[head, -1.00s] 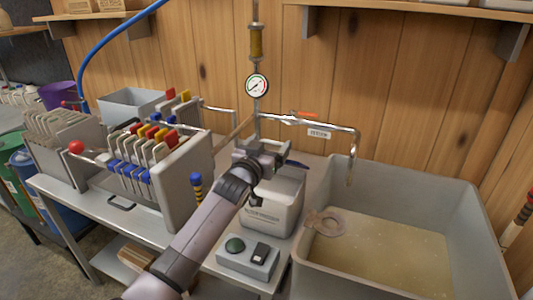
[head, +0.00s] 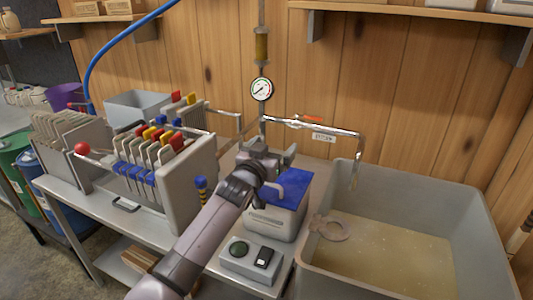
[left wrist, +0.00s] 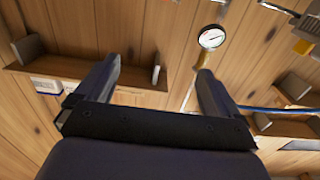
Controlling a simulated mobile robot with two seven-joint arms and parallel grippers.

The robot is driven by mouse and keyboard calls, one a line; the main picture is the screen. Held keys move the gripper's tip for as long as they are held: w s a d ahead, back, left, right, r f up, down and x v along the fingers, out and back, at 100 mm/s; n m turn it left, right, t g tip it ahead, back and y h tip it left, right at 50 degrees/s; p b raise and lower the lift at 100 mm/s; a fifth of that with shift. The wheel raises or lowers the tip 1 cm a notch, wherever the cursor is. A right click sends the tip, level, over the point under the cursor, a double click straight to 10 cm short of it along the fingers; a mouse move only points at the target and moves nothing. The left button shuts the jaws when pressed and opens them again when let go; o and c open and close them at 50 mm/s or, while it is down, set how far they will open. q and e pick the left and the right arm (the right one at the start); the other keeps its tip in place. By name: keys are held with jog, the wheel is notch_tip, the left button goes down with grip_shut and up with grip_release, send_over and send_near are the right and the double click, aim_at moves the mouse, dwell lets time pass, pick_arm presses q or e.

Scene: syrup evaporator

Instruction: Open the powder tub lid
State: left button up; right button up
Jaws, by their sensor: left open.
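The powder tub (head: 270,222) is a pale grey box on the metal table. Its blue lid (head: 292,186) lies over the top, looking shut or nearly so; part is hidden by my arm. A pale curved handle (head: 276,189) shows at the lid's near left. My left gripper (head: 273,152) is open and empty above and behind the lid, apart from it. My right gripper is not in view.
A filter press with colored clips (head: 150,150) stands left of the tub. A switch box (head: 252,260) sits in front. A large grey vat (head: 460,215) with tan liquid is at the right. A pipe with a gauge (head: 262,89) runs behind my gripper.

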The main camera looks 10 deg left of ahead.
pick_arm(q)
jog(key=v, duration=0.6)
jog(key=shift+s+a, duration=0.15)
jog(key=shift+s, duration=0.2)
